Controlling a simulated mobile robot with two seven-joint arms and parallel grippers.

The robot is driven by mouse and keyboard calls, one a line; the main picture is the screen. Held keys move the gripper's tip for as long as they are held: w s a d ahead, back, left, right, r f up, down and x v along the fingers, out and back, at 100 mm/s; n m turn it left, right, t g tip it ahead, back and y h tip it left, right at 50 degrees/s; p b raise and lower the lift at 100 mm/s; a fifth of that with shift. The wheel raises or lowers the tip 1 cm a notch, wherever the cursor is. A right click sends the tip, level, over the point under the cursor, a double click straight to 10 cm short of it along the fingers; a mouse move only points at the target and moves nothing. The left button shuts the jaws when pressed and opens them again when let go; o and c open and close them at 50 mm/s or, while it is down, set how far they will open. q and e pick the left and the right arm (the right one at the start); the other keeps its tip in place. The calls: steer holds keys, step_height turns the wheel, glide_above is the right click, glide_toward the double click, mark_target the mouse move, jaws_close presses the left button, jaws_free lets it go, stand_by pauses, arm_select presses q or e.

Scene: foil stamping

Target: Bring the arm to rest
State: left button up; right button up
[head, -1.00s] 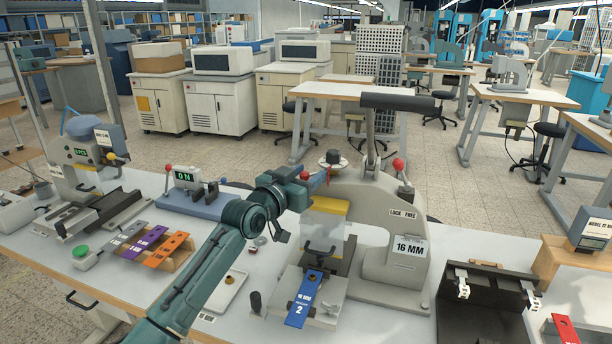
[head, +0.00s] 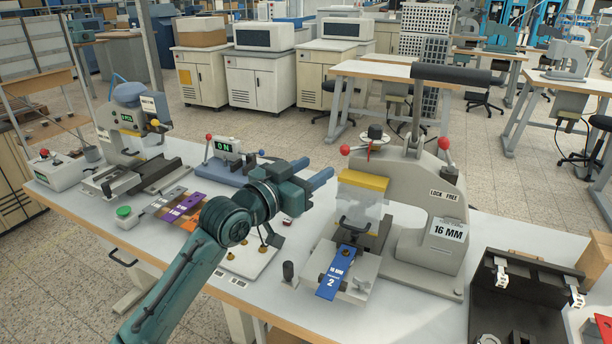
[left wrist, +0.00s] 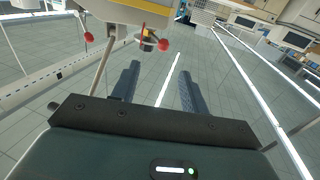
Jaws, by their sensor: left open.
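My left arm reaches in from the lower left of the head view. Its gripper (head: 318,170) is raised above the table, left of the large stamping press (head: 408,185), with its fingers pointing right. The fingers are apart with nothing between them. They also show apart and empty in the left wrist view (left wrist: 158,75), with red-knobbed press parts (left wrist: 150,40) above them in the picture. A blue tag marked 2 (head: 335,275) lies on the press bed. My right gripper is in neither view.
A smaller press (head: 130,140) and a rack with grey, purple and orange tags (head: 180,208) stand at the left. A white tray with small brass pieces (head: 235,266) lies below my arm. A black open fixture (head: 520,300) is at the right.

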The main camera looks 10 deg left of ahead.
arm_select(q)
steer(key=shift+s+a, duration=0.3)
steer(key=shift+s, duration=0.2)
steer(key=shift+f, duration=0.1)
steer(key=s+a+f+n+g+y, duration=0.1)
steer(key=s+f+g+y, duration=0.15)
steer(key=s+f, duration=0.55)
steer(key=s+a+f+n+g+y, duration=0.1)
steer(key=s+a+f+g+y, duration=0.3)
steer(key=f, duration=0.6)
steer(key=s+a+f+n+g+y, duration=0.1)
steer(key=s+a+f+g, duration=0.15)
steer(key=s, duration=0.55)
steer(key=s+a+f+g+y, duration=0.1)
steer(key=s+f, duration=0.2)
steer(key=s, duration=0.4)
steer(key=s+a+f+n+g, duration=0.1)
steer(key=s+a+f+g, duration=0.15)
steer(key=s, duration=0.55)
steer(key=w+d+f+m+t+h, duration=0.1)
steer(key=w+d+f+t+h, duration=0.2)
steer(key=w+d+f+t, duration=0.3)
steer(key=shift+w+d+f+t+p, duration=0.25)
steer(key=shift+w+d+t+p, duration=0.2)
steer(key=shift+d+t, duration=0.25)
